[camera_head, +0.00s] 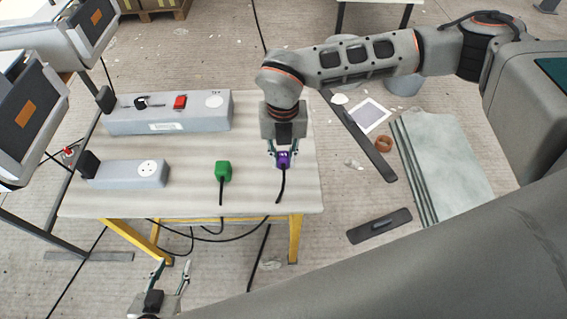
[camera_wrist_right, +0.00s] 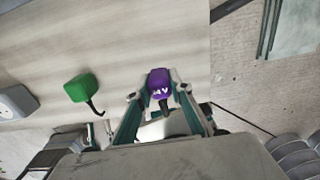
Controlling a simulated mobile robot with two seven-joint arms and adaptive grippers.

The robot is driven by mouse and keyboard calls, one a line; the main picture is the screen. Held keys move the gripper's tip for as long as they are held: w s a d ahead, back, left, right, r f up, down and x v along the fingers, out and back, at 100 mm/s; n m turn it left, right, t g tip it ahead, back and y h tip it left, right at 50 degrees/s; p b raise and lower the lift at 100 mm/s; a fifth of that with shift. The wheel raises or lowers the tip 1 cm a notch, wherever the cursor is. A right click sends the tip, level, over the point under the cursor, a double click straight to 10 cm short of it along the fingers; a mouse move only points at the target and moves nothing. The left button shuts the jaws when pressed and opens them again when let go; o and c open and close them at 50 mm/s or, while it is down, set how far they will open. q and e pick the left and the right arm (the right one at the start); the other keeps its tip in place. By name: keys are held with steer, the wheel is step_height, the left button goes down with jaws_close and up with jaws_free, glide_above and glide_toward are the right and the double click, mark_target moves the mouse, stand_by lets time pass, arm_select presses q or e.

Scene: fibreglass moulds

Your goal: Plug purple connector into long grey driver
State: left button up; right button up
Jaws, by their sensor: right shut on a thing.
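The purple connector (camera_head: 284,160) is between the fingers of my right gripper (camera_head: 284,155), at the right part of the table. It also shows in the right wrist view (camera_wrist_right: 159,83), with white lettering and a dark cable. My right gripper (camera_wrist_right: 158,98) is shut on it. The long grey driver (camera_head: 170,113) lies at the back left of the table, with a red switch and a round white socket on its top. The connector is apart from it, to its right and nearer the front. My left gripper (camera_head: 171,279) is open and empty, below the table's front edge.
A shorter grey driver (camera_head: 128,174) with a round white socket lies in front of the long one. A green connector (camera_head: 223,171) with a cable sits between it and my right gripper; it also shows in the right wrist view (camera_wrist_right: 82,88). The table (camera_head: 265,200) has bare room around it.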

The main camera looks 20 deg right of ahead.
mark_target(283, 154)
step_height(283, 154, up, 16)
steer(key=shift+p, duration=0.45)
steer(key=shift+w, duration=0.1)
